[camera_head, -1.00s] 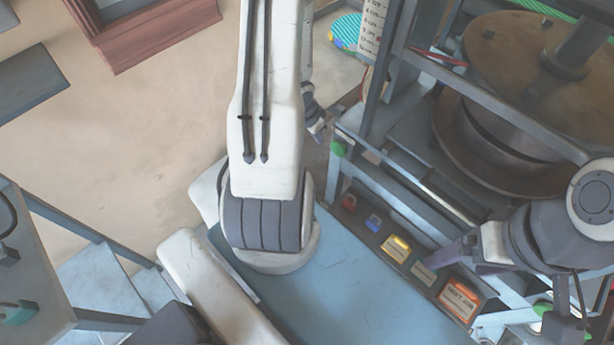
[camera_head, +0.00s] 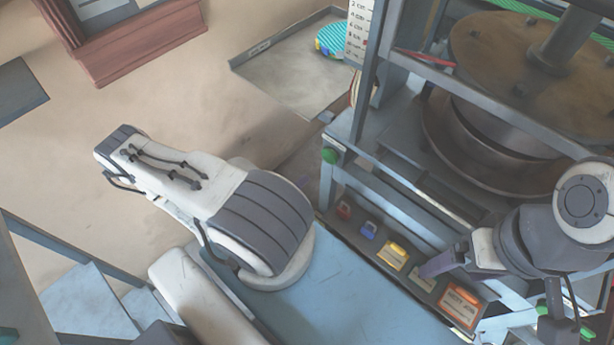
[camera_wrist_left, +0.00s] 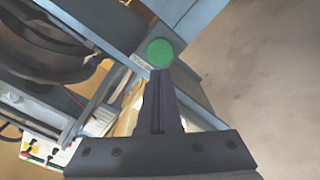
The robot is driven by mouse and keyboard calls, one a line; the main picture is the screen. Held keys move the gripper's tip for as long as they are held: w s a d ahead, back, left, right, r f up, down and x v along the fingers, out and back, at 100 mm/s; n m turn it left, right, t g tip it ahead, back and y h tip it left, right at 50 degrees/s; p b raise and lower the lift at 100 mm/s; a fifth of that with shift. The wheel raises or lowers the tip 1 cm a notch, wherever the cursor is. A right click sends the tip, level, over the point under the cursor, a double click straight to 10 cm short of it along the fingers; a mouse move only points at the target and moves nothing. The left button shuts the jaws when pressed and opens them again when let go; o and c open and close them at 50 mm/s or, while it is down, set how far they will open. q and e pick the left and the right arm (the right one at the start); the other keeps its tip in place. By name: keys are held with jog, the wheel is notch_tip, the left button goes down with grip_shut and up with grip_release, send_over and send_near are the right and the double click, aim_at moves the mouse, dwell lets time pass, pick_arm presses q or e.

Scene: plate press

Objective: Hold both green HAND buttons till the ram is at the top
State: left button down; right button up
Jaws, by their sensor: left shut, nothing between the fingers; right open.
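One green button (camera_head: 330,156) sits on the left corner of the press frame; it also shows in the left wrist view (camera_wrist_left: 160,52). My left gripper (camera_wrist_left: 160,76) is shut and empty, its tips at the button's lower edge in that view; I cannot tell whether they touch. A second green part (camera_head: 543,310), probably the other button, is partly hidden below my right wrist. My right gripper (camera_head: 440,262) is open over the front panel, away from that green part. The round brown press plate (camera_head: 490,50) stands above a dark disc.
The front panel carries red, blue, yellow and orange controls, including the orange-framed one (camera_head: 461,302). A blue surface (camera_head: 350,290) lies before the press. Floor at left is open; a reddish cabinet (camera_head: 135,45) stands behind.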

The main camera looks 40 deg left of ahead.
aim_at(328, 158)
pick_arm(q)
jog(key=w, duration=0.5)
jog(key=shift+w, duration=0.3)
jog(key=shift+w, duration=1.5)
jog(key=shift+s, duration=0.2)
jog(key=shift+f, duration=0.1)
